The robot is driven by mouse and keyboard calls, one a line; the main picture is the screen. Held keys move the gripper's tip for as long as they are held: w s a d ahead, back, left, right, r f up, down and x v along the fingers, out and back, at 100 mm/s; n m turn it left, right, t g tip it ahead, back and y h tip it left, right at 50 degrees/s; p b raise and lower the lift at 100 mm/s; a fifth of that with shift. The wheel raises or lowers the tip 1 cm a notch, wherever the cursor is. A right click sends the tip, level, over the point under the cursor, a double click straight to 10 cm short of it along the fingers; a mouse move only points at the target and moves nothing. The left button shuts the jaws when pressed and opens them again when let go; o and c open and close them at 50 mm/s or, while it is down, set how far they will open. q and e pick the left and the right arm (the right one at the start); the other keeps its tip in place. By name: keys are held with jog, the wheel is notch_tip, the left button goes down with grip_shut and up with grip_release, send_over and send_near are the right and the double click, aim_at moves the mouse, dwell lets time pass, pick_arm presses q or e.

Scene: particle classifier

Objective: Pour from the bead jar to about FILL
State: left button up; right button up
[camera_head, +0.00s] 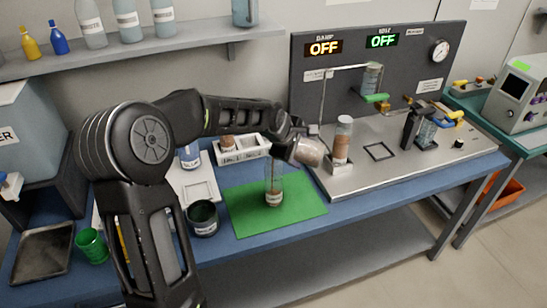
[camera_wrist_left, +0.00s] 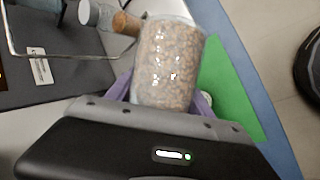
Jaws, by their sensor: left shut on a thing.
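My left gripper (camera_head: 296,140) is shut on the bead jar (camera_head: 308,152), a clear jar of brown beads held tilted above the green mat (camera_head: 240,212). In the left wrist view the jar (camera_wrist_left: 168,62) sits between the purple fingers and looks largely full of beads. A clear cylinder with a white label (camera_head: 274,188) stands upright on the mat, below and left of the jar. A thin brown streak shows in and above the cylinder, like falling beads, and brown material lies at its bottom. The fill mark cannot be read. My right gripper is not in view.
A tall tube of brown material (camera_head: 341,145) stands on the metal plate (camera_head: 375,175) right of the jar. A dark cup (camera_head: 203,218) stands left of the mat, and a white rack (camera_head: 243,150) behind it. A panel (camera_head: 345,60) with two OFF displays rises at the back.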

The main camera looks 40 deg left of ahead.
pick_arm(q)
jog(key=shift+a+r+t+h+p, duration=0.15)
jog(key=shift+r+t+h+p, duration=0.25)
jog(key=shift+p, duration=0.8)
dwell(1.0)
jog(key=shift+r+n+h, duration=0.2)
jog(key=shift+n+h, duration=0.2)
dwell(1.2)
jog(key=shift+s+a+r+n+t+h+b, duration=0.2)
jog(key=shift+r+t+h+b, duration=0.45)
jog(key=shift+b, duration=1.3)
dwell(2.2)
